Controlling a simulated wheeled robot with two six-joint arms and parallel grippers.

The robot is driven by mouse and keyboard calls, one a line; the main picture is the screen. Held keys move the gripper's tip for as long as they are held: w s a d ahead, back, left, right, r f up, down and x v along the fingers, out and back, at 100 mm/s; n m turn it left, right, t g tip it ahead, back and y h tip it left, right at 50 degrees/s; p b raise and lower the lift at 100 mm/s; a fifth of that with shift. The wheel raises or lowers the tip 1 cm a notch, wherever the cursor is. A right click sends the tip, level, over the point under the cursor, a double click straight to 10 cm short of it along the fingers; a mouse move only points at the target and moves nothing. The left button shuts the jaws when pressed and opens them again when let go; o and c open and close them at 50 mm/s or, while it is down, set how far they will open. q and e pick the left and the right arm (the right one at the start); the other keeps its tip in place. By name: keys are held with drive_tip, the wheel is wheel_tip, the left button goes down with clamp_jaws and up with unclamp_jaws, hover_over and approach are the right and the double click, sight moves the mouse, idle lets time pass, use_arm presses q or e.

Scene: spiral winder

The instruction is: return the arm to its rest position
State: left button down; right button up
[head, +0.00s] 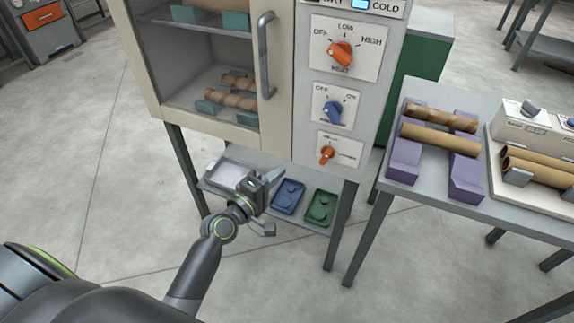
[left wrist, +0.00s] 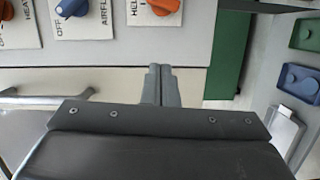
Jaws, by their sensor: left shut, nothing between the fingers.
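My left arm comes in from the lower left of the head view. My left gripper (head: 274,177) is in front of the cabinet's lower shelf, below the control panel. Its fingers also show in the left wrist view (left wrist: 160,84), shut together with nothing between them. The fingers appear apart from the panel and its knobs. My right gripper is not in either view.
The pale cabinet (head: 305,152) has a door with a metal handle (head: 266,56) and a heat knob (head: 341,53), airflow knob (head: 333,112) and red knob (head: 327,155). Blue (head: 288,197) and green (head: 321,208) trays sit below. A grey table (head: 430,200) stands right.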

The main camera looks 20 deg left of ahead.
use_arm(q)
drive_tip(key=shift+s+a+r, duration=0.1)
drive_tip(key=shift+s, duration=0.6)
